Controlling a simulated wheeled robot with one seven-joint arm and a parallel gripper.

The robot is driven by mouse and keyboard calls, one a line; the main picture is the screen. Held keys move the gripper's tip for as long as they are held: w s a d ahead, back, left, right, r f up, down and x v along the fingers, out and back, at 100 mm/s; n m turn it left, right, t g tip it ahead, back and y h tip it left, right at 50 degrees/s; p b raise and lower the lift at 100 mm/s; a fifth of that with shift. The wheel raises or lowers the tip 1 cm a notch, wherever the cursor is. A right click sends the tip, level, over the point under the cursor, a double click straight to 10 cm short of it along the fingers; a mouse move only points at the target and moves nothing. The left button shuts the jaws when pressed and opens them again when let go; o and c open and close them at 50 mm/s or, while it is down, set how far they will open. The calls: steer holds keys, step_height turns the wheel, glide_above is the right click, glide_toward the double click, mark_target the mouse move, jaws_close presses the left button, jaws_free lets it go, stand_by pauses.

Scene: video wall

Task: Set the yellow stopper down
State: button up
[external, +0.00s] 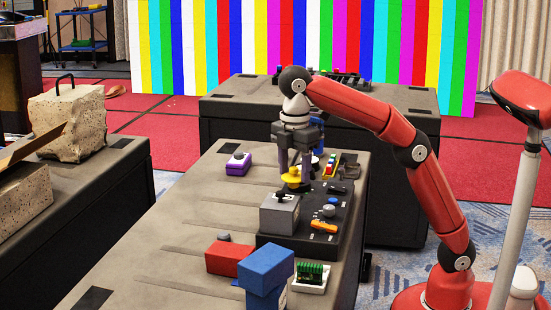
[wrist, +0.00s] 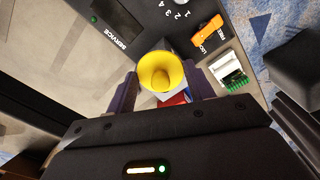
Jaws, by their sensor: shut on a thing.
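The yellow stopper (external: 292,175) is round and wide, with a raised middle knob. My gripper (external: 294,170) points down over the dark control panel and is shut on the stopper. In the wrist view the stopper (wrist: 161,73) sits between the two purple-grey fingers of my gripper (wrist: 162,88), its round face toward the camera. In the external view it appears just behind the grey box with a black knob (external: 280,214). I cannot tell whether its underside touches the panel.
The dark panel (external: 335,215) carries an orange switch (external: 323,226) and a round knob. Red (external: 229,258) and blue (external: 265,265) blocks and a green circuit board (external: 312,275) lie nearer the camera. A purple block (external: 238,163) stands left. The left tabletop (external: 180,225) is mostly clear.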

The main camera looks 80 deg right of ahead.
steer(key=s+a+f+n+p, duration=0.1)
steer(key=s+a+n, duration=0.3)
steer(key=a, duration=0.3)
steer(key=s+a+f+n+p, duration=0.1)
steer(key=s+a+f+n, duration=0.2)
steer(key=a, duration=0.5)
steer(key=shift+s+a+f+n+b, duration=0.2)
steer(key=shift+f+n+b, duration=0.25)
steer(key=shift+f, duration=0.75)
steer(key=shift+s+a+f+n+b, duration=0.15)
steer(key=shift+f+n+b, duration=0.35)
steer(key=shift+f, duration=0.65)
steer(key=shift+s+a+f+n+b, duration=0.1)
steer(key=shift+s+f+n+b, duration=0.15)
steer(key=shift+f+b, duration=0.65)
steer(key=shift+f, duration=0.35)
steer(key=shift+f, duration=0.5)
steer(key=o, duration=0.9)
steer(key=shift+o, duration=0.2)
